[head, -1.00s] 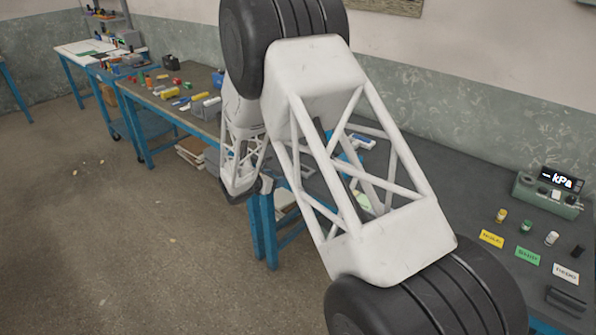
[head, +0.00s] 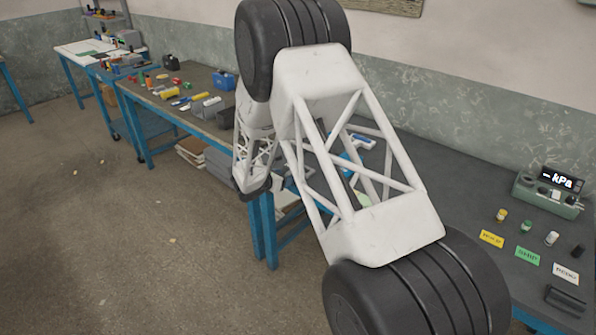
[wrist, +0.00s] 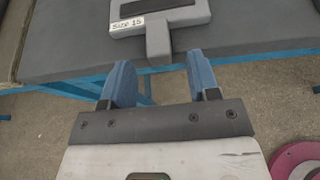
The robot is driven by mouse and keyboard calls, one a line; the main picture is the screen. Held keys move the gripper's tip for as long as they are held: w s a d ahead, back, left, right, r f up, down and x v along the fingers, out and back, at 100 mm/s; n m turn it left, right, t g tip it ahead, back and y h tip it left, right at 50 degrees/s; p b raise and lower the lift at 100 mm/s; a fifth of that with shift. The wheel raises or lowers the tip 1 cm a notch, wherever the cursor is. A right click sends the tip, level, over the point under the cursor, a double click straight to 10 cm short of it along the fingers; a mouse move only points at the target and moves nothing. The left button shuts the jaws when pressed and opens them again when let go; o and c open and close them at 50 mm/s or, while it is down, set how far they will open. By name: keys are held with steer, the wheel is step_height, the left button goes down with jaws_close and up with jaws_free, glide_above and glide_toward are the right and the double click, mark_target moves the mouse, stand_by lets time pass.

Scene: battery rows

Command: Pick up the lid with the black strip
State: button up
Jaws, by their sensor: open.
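In the wrist view, a grey lid-like piece with a black strip (wrist: 165,7) and a white "SIZE 15" label (wrist: 127,25) lies at the top, cut off by the frame. A grey tab (wrist: 158,42) sticks out from it toward my gripper. My gripper (wrist: 159,65) is open, its two blue fingers on either side of the tab in the picture. Nothing is held. I cannot tell the height gap between fingers and tab. In the head view, my arm covers much of the bench and I cannot make out this piece or the fingertips.
The dark bench top (wrist: 255,22) ends just in front of the piece, with a blue frame below. In the head view, a gauge box (head: 548,193), a yellow card (head: 491,239) and a green card (head: 527,256) are at the right. Several small items lie on the left bench (head: 215,125).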

steer(key=shift+w+d+f, duration=0.2)
steer(key=shift+w+d, duration=0.1)
stand_by(0.4)
jaws_close()
steer(key=shift+r, duration=0.1)
steer(key=s+d+r, duration=0.1)
steer(key=s+r, duration=0.1)
steer(key=s, duration=0.6)
steer(key=s+d+r, duration=0.1)
steer(key=s+r, duration=0.1)
steer(key=s, duration=0.5)
steer(key=shift+s+d+r, duration=0.4)
stand_by(0.6)
